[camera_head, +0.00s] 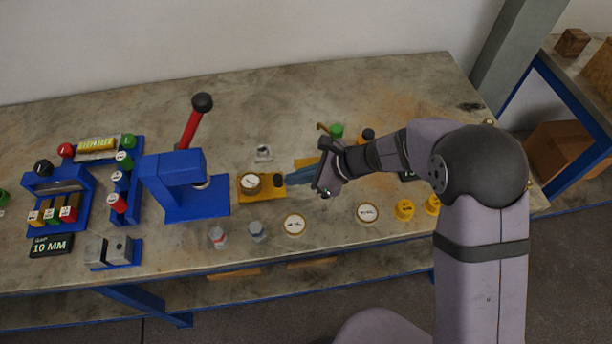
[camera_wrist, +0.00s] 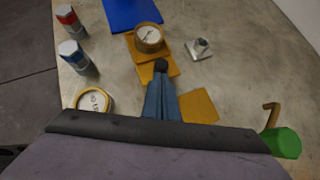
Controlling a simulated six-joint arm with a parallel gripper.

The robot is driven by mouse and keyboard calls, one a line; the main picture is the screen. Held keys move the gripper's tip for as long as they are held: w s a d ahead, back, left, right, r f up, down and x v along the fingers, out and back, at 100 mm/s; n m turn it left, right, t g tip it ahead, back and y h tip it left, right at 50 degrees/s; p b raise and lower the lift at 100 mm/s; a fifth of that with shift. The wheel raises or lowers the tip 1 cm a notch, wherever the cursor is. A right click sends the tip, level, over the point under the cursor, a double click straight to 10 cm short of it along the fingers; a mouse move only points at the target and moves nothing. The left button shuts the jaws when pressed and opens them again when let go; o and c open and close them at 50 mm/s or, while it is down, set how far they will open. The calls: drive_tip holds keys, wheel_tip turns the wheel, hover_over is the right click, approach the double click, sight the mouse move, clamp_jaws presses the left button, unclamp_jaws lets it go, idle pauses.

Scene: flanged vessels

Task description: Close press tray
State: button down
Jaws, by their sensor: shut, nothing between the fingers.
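The blue press (camera_head: 180,178) with a red lever and black knob (camera_head: 202,103) stands on the bench left of centre. The yellow press tray (camera_head: 247,194) sticks out from the right side of the press base and bears a round brass-rimmed vessel (camera_head: 251,183). The tray also shows in the wrist view (camera_wrist: 146,58), with the vessel (camera_wrist: 148,37) on it. A dark knob (camera_head: 279,180) is at the tray's right end. My gripper (camera_head: 289,176) is shut and empty, its blue fingers pointing left at this knob. In the wrist view the fingertips (camera_wrist: 161,76) are at the knob; contact is unclear.
Small grey-topped cylinders (camera_head: 217,237) and a round labelled disc (camera_head: 295,225) stand in front of the tray. A small metal block (camera_head: 263,153) lies behind it. A green-capped item (camera_head: 336,131) and a yellow plate (camera_wrist: 198,107) are near my gripper. Coloured racks fill the left.

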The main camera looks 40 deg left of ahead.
sight(248, 190)
drive_tip(key=shift+a, duration=0.15)
drive_tip(key=s+a+b, duration=0.1)
drive_tip(key=s+a, duration=0.3)
drive_tip(key=s+a+b, duration=0.1)
drive_tip(key=s+a, duration=0.3)
drive_tip(key=shift+s+a+f, duration=0.1)
drive_tip(key=shift+s+a, duration=0.1)
drive_tip(key=shift+s, duration=0.15)
drive_tip(key=shift+s+a, duration=0.2)
drive_tip(key=shift+w+d+b, duration=0.2)
drive_tip(key=shift+d+b, duration=0.2)
drive_tip(key=d, duration=0.1)
drive_tip(key=w+d, duration=0.1)
drive_tip(key=d+b, duration=0.1)
drive_tip(key=shift+w+d+r, duration=0.15)
drive_tip(key=shift+d+r, duration=0.1)
drive_tip(key=shift+d, duration=0.05)
drive_tip(key=v, duration=0.9)
drive_tip(key=shift+r, duration=0.25)
drive_tip(key=shift+d, duration=0.1)
